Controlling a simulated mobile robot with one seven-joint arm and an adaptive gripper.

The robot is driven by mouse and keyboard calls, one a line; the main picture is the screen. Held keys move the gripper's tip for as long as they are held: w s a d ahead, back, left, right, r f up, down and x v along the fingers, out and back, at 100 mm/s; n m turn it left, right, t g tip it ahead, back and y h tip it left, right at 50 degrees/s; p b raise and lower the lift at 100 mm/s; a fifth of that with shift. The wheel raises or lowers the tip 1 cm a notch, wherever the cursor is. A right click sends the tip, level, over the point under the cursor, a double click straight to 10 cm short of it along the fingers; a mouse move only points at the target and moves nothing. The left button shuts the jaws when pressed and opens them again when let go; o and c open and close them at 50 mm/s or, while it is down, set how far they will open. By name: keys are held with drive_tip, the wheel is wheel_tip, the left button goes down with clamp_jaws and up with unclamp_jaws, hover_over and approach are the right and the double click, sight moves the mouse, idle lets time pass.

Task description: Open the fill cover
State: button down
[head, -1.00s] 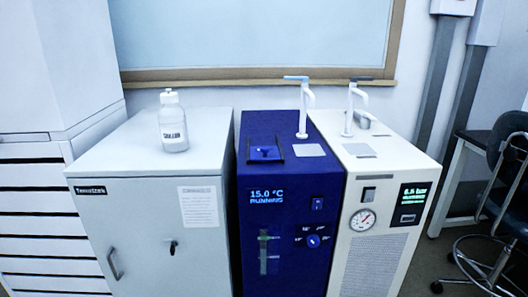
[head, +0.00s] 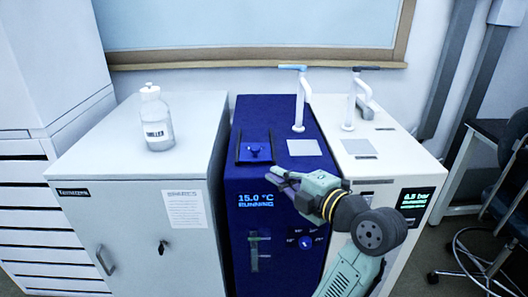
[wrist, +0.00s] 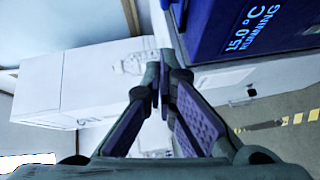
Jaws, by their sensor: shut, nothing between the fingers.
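The fill cover (head: 255,151) is a small dark blue lid with a knob on the top of the blue chiller unit (head: 235,230), near its front edge. It lies flat between two dark side rails. My gripper (head: 276,177) is in front of the blue unit's upper front, a little below and to the right of the cover, with its fingers pointing left. In the wrist view the fingers (wrist: 162,88) are shut and empty. The blue unit's display (wrist: 252,28) shows at the top right there; the cover is not in that view.
A grey cabinet (head: 110,225) with a clear bottle (head: 156,120) stands to the left. A white unit (head: 410,150) stands to the right. White taps (head: 300,100) rise behind the cover. A chair (head: 505,210) is at the far right.

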sight(255, 147)
drive_tip(key=p+x, duration=0.1)
drive_tip(key=x, duration=0.3)
drive_tip(key=d+p+x, duration=0.1)
drive_tip(key=x, duration=0.3)
drive_tip(key=w+p+x, duration=0.1)
drive_tip(key=p+x, duration=0.1)
drive_tip(key=x, duration=0.2)
drive_tip(key=shift+w+d, duration=0.1)
drive_tip(key=shift+d, duration=0.15)
drive_tip(key=shift+w+d+f, duration=0.1)
drive_tip(key=shift+w+f, duration=0.1)
drive_tip(key=shift+w, duration=0.2)
